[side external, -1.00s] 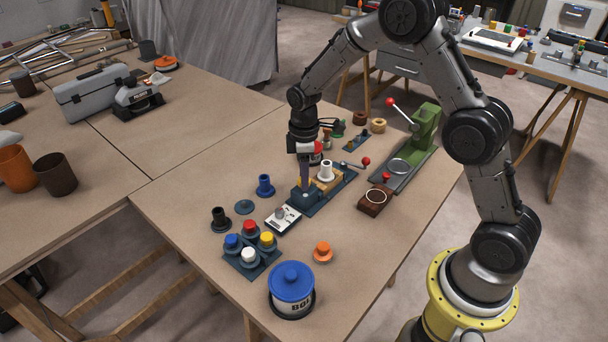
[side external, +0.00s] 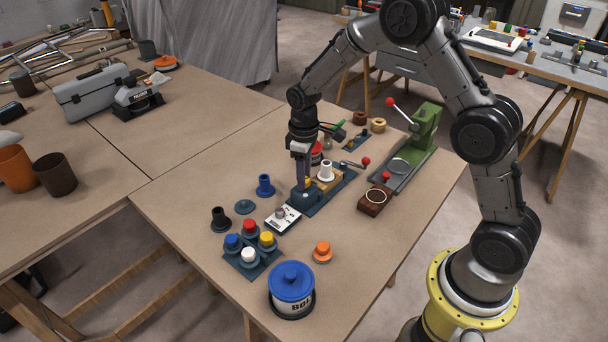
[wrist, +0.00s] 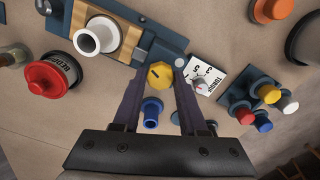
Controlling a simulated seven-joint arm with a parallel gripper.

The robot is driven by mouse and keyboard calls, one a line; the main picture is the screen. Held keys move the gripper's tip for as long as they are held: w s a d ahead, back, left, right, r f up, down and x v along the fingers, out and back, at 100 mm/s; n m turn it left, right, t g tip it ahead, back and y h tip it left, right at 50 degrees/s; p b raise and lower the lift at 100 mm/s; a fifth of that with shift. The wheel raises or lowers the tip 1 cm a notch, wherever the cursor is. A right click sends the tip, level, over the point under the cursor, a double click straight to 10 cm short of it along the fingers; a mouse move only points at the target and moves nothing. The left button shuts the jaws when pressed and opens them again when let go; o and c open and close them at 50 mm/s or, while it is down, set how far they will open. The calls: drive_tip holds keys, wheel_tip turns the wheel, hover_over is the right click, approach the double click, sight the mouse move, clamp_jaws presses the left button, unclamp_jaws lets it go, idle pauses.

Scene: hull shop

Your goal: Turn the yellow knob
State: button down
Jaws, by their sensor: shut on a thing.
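The yellow knob (wrist: 160,76) shows in the wrist view, with a small dark mark on its top. It sits at the end of a dark blue fixture (wrist: 178,42) that bears a wooden block and a white collar (wrist: 97,35). My gripper (wrist: 161,66) has its two fingers on either side of the knob and is shut on it.
A white dial box (side external: 283,219) and a panel of coloured buttons (side external: 250,265) stand close by. A blue flanged piece (side external: 265,186), a red-lidded can (side external: 316,155) and a green lever press (side external: 424,128) are around it.

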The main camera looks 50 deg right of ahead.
drive_tip(key=m, duration=0.6)
drive_tip(key=shift+r, duration=0.1)
drive_tip(key=m, duration=0.6)
drive_tip(key=shift+m, duration=0.4)
drive_tip(key=m, duration=1.2)
drive_tip(key=shift+m, duration=0.3)
drive_tip(key=shift+c, duration=2.2)
unclamp_jaws()
wheel_tip(320, 180, up, 14)
